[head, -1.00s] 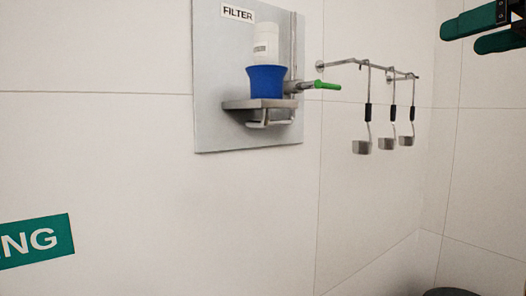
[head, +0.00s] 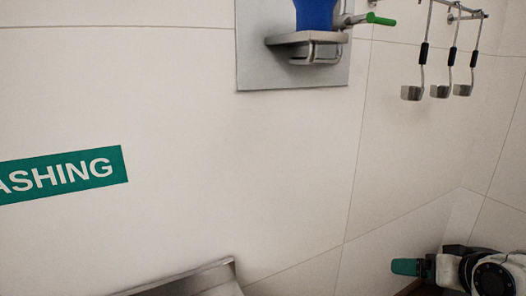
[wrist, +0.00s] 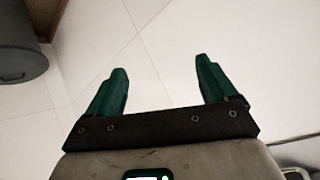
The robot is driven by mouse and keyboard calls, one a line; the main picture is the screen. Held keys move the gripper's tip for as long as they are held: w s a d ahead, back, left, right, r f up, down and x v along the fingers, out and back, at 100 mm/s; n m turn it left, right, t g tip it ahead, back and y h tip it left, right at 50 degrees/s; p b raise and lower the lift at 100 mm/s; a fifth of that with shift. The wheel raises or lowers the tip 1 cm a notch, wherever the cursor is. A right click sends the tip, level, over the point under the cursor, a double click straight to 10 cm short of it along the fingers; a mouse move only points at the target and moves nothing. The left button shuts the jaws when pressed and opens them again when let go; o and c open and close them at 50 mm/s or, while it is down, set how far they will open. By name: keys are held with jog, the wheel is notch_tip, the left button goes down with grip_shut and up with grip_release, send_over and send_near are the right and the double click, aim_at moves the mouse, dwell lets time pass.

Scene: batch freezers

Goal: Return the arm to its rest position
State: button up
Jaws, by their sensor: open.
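My gripper (wrist: 158,90) is open in the wrist view, with its two green fingers apart and nothing between them. Pale floor or wall panels show beyond the fingers. In the head view my gripper (head: 408,267) is at the lower right, seen from the side with a green fingertip pointing left. Part of my arm is cut off by the picture's edge there. The gripper is apart from everything around it.
A filter panel (head: 255,70) with a blue cup (head: 315,14) hangs on the wall. Several ladles (head: 440,90) hang from a rail at the upper right. A metal edge (head: 185,280) shows at the bottom. A grey bin (wrist: 20,50) stands at the wrist view's upper left.

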jog(key=s+a+f+n+g+h, duration=0.1)
jog(key=s+a+f+g, duration=0.2)
jog(key=s+f, duration=0.8)
jog(key=s+a+f+g, duration=0.35)
jog(key=s+f, duration=0.55)
jog(key=f, duration=0.4)
jog(key=s+f+n+g+h, duration=0.1)
jog(key=s+f, duration=0.3)
jog(key=s, duration=0.6)
jog(key=shift+s+a+f+g, duration=0.2)
jog(key=shift+s+f+g, duration=0.05)
jog(key=shift+g, duration=0.3)
jog(key=shift+c, duration=0.5)
